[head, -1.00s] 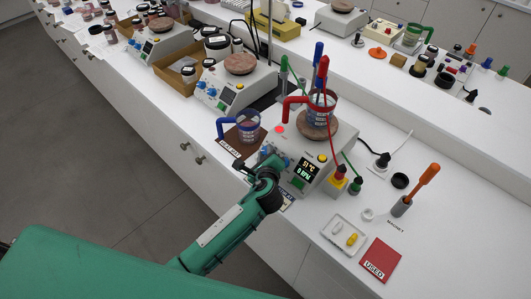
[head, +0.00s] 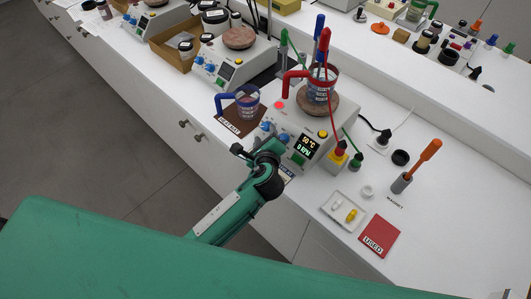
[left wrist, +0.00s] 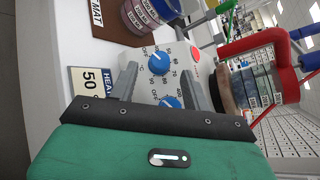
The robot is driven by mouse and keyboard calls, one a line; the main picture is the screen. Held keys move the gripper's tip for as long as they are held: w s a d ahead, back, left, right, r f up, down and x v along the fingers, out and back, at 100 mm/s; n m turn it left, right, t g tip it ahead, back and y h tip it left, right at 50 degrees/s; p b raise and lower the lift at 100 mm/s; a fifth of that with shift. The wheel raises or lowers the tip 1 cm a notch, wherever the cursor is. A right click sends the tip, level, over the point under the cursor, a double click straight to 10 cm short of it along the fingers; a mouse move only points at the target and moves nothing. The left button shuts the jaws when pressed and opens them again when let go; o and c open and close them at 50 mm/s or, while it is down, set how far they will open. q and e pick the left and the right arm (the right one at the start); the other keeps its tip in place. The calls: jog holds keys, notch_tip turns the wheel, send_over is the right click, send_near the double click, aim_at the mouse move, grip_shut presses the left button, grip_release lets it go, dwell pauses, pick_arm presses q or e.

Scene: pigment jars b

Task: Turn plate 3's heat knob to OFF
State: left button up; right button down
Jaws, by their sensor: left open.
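Plate 3, a white hot plate (head: 322,127), carries a red-handled beaker (head: 318,88) on its round top; its display (head: 307,147) appears to read 50 °C and 0 RPM. A red light glows on it. Two blue knobs sit on its front. In the left wrist view, the knob with temperature marks and OFF around it (left wrist: 158,63) lies ahead between my fingers; the other blue knob (left wrist: 171,103) is closer to the palm line. My left gripper (head: 258,150) is open at the plate's front, its fingers (left wrist: 158,76) either side of the knobs; contact cannot be told.
A blue-handled beaker (head: 247,100) stands on a brown mat (head: 229,122) left of the plate. A HEAT 50 card (left wrist: 92,84) is at the bench edge. A small tray (head: 333,218), red USED mat (head: 391,232) and orange-handled magnet tool (head: 423,160) are to the right.

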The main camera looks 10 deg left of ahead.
pick_arm(q)
jog(key=b+v, duration=0.2)
jog(key=v, duration=0.8)
jog(key=s+a+f+n+g+h, duration=0.1)
jog(key=s+a+f+n+g, duration=0.25)
jog(key=s+n, duration=0.35)
jog(key=s+a+f+n+g+h, duration=0.1)
jog(key=s+a+f+n+g, duration=0.15)
jog(key=s+a+n, duration=0.4)
jog(key=s+a+f+n+g+h, duration=0.1)
jog(key=s+a+f+n+g, duration=0.2)
jog(key=s+n, duration=0.45)
notch_tip(320, 180, down, 31)
jog(key=s+n+g, duration=0.1)
jog(key=g, duration=0.2)
jog(key=s+a+f+g, duration=0.1)
jog(key=s+a+f, duration=0.2)
jog(key=s+f, duration=1.5)
jog(key=shift+s+f, duration=0.35)
jog(key=shift+s, duration=0.1)
